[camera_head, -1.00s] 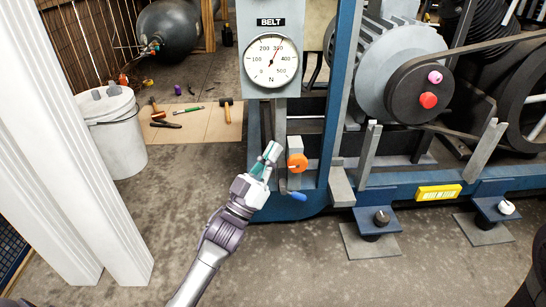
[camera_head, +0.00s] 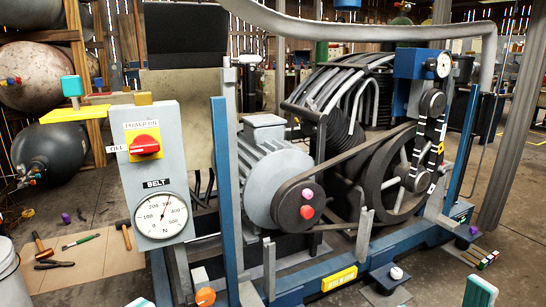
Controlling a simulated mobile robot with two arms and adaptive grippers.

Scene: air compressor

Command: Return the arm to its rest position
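The tip of my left gripper (camera_head: 140,302), teal and white, just shows at the bottom edge, left of the orange knob (camera_head: 205,297) and apart from it. A teal and white tip of my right gripper (camera_head: 480,291) shows at the bottom right, in front of the machine's base. Most of both grippers and arms lies below the picture, so I cannot tell whether they are open or shut. Nothing held is visible. The air compressor (camera_head: 262,185) fills the middle, with its grey motor, belt and blue frame.
A grey panel on the left carries a red rotary switch (camera_head: 145,145), its handle toward the OFF label, and a round belt gauge (camera_head: 161,215). Hammers and other tools lie on a board (camera_head: 90,270) at the left. A white bucket (camera_head: 8,275) stands at the left edge.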

